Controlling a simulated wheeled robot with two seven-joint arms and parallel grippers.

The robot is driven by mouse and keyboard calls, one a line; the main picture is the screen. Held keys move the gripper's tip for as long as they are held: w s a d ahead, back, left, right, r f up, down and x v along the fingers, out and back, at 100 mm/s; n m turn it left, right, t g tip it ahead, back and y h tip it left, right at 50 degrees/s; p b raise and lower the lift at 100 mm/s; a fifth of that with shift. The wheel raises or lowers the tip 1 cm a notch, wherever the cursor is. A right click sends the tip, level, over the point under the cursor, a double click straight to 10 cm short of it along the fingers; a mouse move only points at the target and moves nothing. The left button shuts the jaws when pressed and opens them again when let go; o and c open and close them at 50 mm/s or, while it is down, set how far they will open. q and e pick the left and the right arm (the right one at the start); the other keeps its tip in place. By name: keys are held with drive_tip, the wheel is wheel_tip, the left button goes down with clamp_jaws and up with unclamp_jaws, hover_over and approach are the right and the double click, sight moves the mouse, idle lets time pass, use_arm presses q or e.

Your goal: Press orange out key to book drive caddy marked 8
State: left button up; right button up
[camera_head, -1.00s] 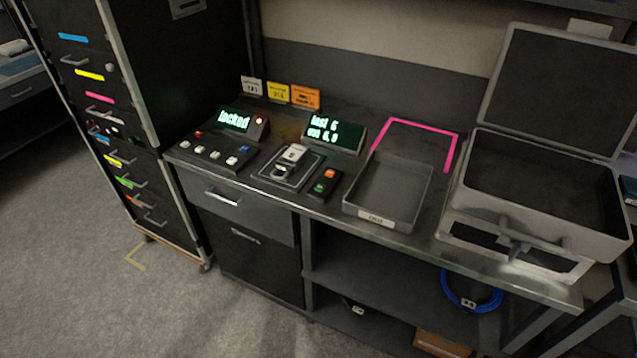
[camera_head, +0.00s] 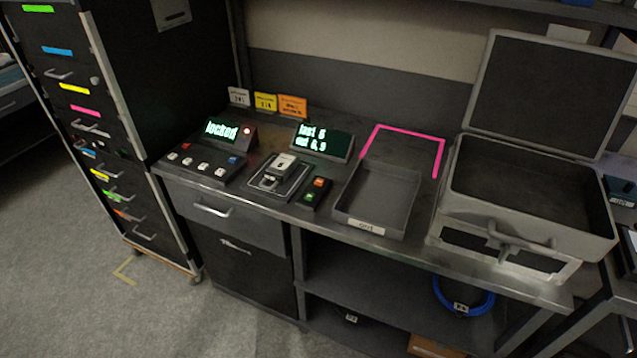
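A small black key box (camera_head: 314,193) sits on the bench between the caddy dock and the grey tray. It has an orange key (camera_head: 320,183) at the back and a green key (camera_head: 309,197) at the front. A caddy (camera_head: 278,170) with a pale label sits on the dock plate (camera_head: 292,185) left of the key box; its marking is too small to read. A tilted display (camera_head: 322,142) behind shows green text that seems to read "last 6" and "out 6, 9". Neither of my grippers is in view.
A "locked" display (camera_head: 221,130) and a button panel (camera_head: 204,164) stand at the bench's left. An empty grey tray (camera_head: 375,198), a pink outline (camera_head: 405,131) and an open case (camera_head: 520,215) lie to the right. A drawer cabinet (camera_head: 95,110) stands left; floor in front is clear.

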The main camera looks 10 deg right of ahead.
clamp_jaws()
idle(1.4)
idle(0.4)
